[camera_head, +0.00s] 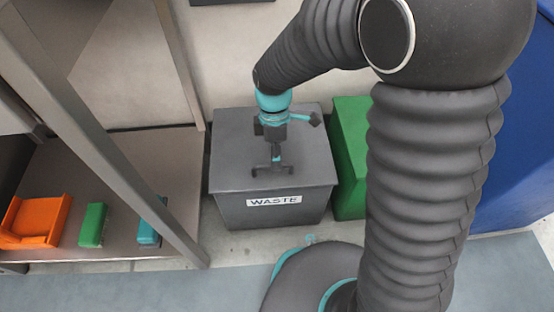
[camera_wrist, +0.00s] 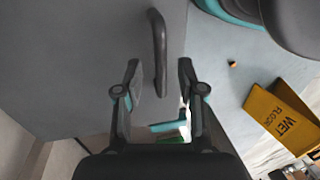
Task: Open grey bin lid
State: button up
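The grey bin (camera_head: 262,210) stands on the floor with a WASTE label on its front. Its flat grey lid (camera_head: 232,150) is closed. A dark bar handle (camera_head: 286,170) lies along the lid near its front edge. The handle (camera_wrist: 158,45) also shows in the wrist view, running up and down the picture. My gripper (camera_head: 276,158) points down over the handle. In the wrist view my gripper (camera_wrist: 160,78) is open, with one finger on each side of the handle's near end. I cannot tell whether either finger touches it.
A green bin (camera_head: 349,140) stands close at the right, with a large blue container (camera_head: 515,150) beyond. At left, a shelf (camera_head: 165,165) holds an orange tray (camera_head: 38,222), a green block (camera_head: 93,224) and a teal block (camera_head: 148,233). A yellow wet-floor sign (camera_wrist: 285,115) shows in the wrist view.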

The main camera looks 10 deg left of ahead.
jog(key=shift+s+f, duration=0.15)
jog(key=shift+f, duration=0.5)
